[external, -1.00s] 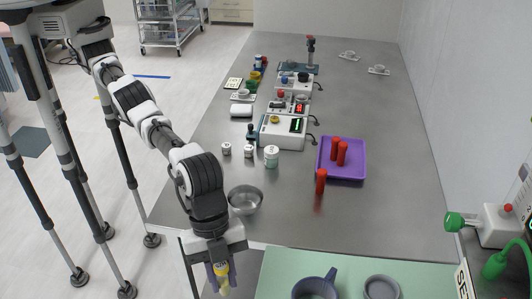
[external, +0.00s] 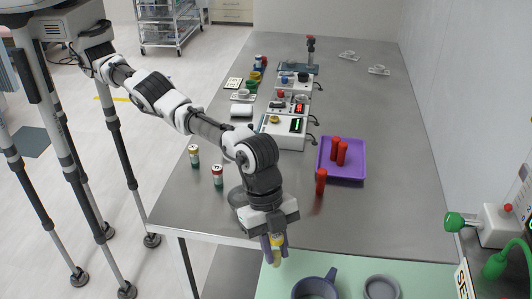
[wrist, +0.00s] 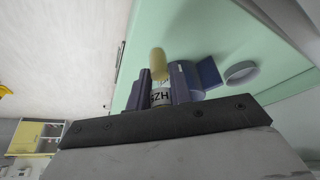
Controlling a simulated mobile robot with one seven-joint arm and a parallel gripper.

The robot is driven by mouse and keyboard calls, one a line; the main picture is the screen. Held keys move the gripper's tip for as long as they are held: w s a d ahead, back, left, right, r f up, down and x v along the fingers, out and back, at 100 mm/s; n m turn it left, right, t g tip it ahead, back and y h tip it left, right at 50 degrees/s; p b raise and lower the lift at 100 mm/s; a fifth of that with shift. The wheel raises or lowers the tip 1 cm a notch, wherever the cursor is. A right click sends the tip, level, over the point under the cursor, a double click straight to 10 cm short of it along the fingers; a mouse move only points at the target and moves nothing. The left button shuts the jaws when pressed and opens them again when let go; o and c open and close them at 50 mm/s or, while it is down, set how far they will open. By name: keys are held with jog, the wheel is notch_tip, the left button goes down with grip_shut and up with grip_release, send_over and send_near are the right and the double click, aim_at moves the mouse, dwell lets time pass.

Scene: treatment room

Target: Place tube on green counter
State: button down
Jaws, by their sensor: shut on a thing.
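My gripper (external: 273,250) is shut on a tube (wrist: 158,68) with a pale yellow rounded end and a lettered white label. The tube points away from the palm between the fingers. The green counter (external: 365,265) lies at the bottom of the external view. My gripper hangs over or near its left end, and the height gap cannot be told. In the wrist view the green counter (wrist: 215,25) spreads behind and to the right of the tube. The tube's lower part is hidden by the fingers.
A grey-blue mug-like pot (external: 316,285) and a round grey dish (external: 381,287) stand on the green counter.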

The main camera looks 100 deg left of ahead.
aim_at(275, 258)
jog(key=shift+f, duration=1.7)
jog(key=shift+f, duration=0.1)
jog(key=shift+f, duration=0.2)
jog(key=c, duration=1.2)
grip_release()
jog(key=shift+r, duration=0.1)
jog(key=shift+c, duration=0.2)
jog(key=shift+r, duration=0.3)
jog(key=shift+p+v, duration=0.35)
jog(key=shift+v, duration=0.85)
jog(key=b+v, duration=0.2)
jog(key=v, duration=0.7)
jog(key=shift+b, duration=0.35)
